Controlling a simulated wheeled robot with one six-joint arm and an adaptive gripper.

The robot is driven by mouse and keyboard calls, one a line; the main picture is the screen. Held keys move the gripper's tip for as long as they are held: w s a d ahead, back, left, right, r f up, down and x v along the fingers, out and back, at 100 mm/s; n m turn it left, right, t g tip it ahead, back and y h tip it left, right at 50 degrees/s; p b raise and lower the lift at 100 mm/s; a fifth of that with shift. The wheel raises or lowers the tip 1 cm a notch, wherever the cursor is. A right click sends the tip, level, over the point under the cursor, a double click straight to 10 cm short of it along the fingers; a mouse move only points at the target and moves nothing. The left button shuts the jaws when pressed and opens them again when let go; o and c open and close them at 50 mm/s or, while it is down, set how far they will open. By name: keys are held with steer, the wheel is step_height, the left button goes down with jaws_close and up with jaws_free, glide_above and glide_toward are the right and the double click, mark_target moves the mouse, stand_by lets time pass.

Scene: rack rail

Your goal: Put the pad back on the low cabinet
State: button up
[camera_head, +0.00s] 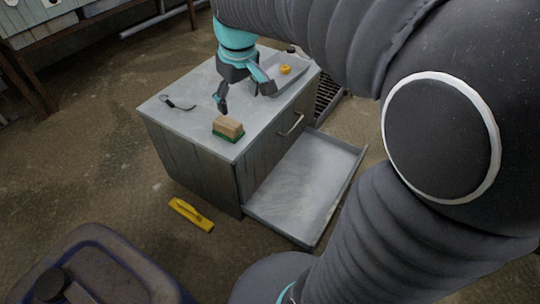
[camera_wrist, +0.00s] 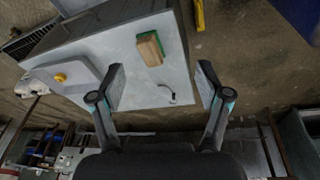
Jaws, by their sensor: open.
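The pad (camera_head: 228,128), tan above and green below, rests on top of the low cabinet (camera_head: 180,122) near its front corner. It also shows in the wrist view (camera_wrist: 150,48), above and between my fingers in the picture. My gripper (camera_head: 246,97) is open and empty over the cabinet top, behind the pad and apart from it. In the wrist view both fingers (camera_wrist: 160,78) are spread wide with nothing between them.
A grey tray (camera_head: 273,82) with a small yellow-orange item (camera_head: 285,70) sits at the cabinet's back right. A dark strap-like item (camera_head: 178,103) lies at its left. A yellow tool (camera_head: 191,214) lies on the floor. A dark blue container (camera_head: 95,262) stands at front left.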

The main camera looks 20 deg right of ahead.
steer(key=s+f+m+t, duration=0.2)
steer(key=s+m+t, duration=0.1)
steer(key=s, duration=1.5)
steer(key=shift+m, duration=0.3)
